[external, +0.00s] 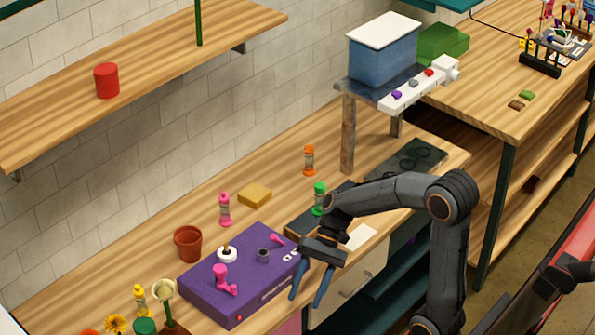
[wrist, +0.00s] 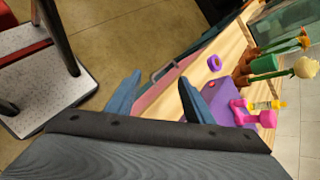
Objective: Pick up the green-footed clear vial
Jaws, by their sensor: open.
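The green-footed clear vial (external: 319,199) stands upright on the wooden bench in the external view, just behind my forearm and beside a dark flat tray. Its top is green, its middle looks clear, and its lower end is partly hard to make out. My gripper (external: 306,297) is open and empty, with its blue fingers pointing down near the bench's front edge, lower in the picture than the vial and apart from it. In the wrist view my gripper (wrist: 157,95) has its fingers spread with nothing between them. I do not see the vial in that view.
A purple box (external: 240,272) lies left of my gripper. An orange vial (external: 309,160) and a pink vial (external: 224,209) stand farther back. A yellow sponge (external: 255,195) lies between them. A raised shelf with a blue bin (external: 382,55) stands behind my arm.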

